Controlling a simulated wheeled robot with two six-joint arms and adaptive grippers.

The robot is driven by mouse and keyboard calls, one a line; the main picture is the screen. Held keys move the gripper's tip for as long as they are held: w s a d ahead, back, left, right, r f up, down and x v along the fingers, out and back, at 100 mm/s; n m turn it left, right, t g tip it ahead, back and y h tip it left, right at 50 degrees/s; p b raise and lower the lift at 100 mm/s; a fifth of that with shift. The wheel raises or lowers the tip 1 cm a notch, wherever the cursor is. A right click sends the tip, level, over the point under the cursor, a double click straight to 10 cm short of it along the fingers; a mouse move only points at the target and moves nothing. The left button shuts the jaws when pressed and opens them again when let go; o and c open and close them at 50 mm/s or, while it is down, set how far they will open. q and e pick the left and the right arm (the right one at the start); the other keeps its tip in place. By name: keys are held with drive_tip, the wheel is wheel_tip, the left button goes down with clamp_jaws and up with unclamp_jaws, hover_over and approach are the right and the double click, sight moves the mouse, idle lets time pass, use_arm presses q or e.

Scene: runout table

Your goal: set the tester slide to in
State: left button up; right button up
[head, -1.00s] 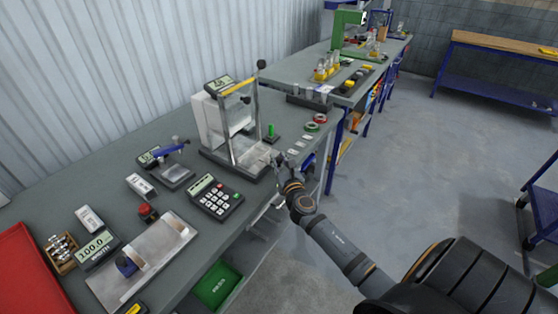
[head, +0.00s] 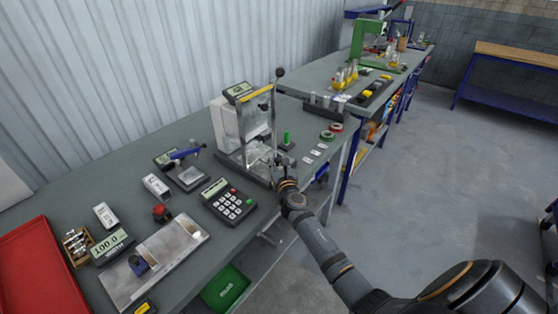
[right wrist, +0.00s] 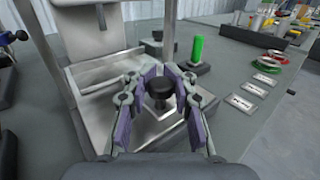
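The tester (head: 228,116) stands on the bench in the head view, with a white back block, metal uprights and a display on top. Its metal slide plate (right wrist: 115,75) lies low at the front in the right wrist view. A black knob (right wrist: 160,90) stands up at the slide's front. My right gripper (right wrist: 161,72) has one finger on each side of this knob, with no clear gap, and looks shut on it. In the head view my right gripper (head: 279,167) is at the tester's front right corner and hides the knob. My left gripper is out of view.
A green cylinder (right wrist: 196,50) stands on a dark base close to the right finger. Flat tags (right wrist: 250,88) and red and green rings (right wrist: 277,57) lie to the right. A keypad unit (head: 230,200) sits left of my gripper.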

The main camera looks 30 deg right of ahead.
drive_tip(key=o, duration=0.5)
drive_tip(key=shift+a, duration=0.2)
drive_tip(key=shift+d, duration=0.1)
drive_tip(key=shift+s, duration=0.2)
drive_tip(key=v, duration=1.1)
drive_tip(key=shift+s, duration=0.3)
drive_tip(key=shift+c, duration=0.2)
